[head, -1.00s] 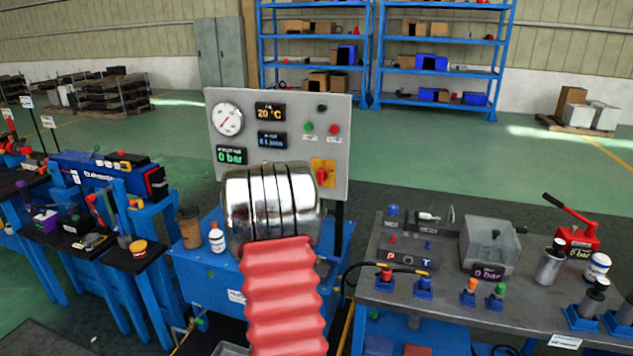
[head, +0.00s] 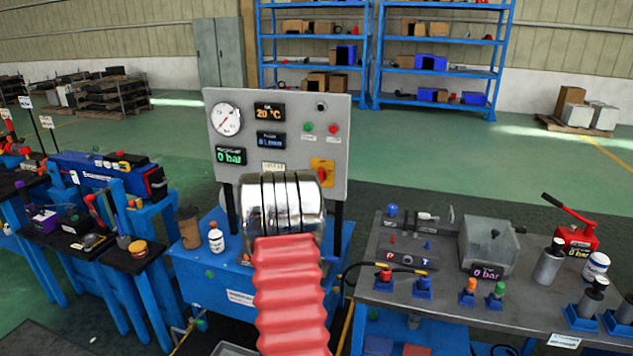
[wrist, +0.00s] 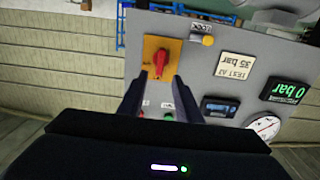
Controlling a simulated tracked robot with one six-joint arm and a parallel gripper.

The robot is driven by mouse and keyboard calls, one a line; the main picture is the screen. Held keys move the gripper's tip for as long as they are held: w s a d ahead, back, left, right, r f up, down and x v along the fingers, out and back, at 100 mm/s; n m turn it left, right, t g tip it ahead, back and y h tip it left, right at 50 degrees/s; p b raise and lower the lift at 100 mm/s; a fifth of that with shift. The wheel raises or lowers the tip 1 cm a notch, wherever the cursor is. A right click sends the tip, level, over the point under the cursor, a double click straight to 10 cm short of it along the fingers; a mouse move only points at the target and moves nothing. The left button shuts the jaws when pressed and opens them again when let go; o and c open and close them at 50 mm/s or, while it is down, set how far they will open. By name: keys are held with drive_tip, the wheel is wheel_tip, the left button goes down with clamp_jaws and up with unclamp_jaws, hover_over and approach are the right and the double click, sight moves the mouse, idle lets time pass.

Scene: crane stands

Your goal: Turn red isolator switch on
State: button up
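The red isolator switch (head: 322,174) sits on a yellow plate (head: 328,163) at the lower right of the grey panel (head: 290,150). In the wrist view, which shows the panel upside down, the red switch knob (wrist: 161,63) is on its yellow plate, just beyond my fingertips. My gripper (wrist: 160,82) is open, with one dark finger on each side of the knob's line. I cannot tell how far the tips are from the knob. In the head view my gripper is hidden behind my silver arm link.
The panel also carries a pressure gauge (head: 226,119), displays reading 20 °C and 0 bar, and green (head: 308,127) and red (head: 333,129) buttons. A yellow lock piece (wrist: 208,40) is beside the switch plate. A workbench (head: 440,300) with fittings stands to the right.

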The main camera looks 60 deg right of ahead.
drive_tip(key=w+d, duration=0.1)
drive_tip(key=d, duration=0.7)
drive_tip(key=shift+w+d, duration=0.2)
drive_tip(key=shift+d, duration=0.15)
drive_tip(key=shift+c, duration=0.4)
clamp_jaws()
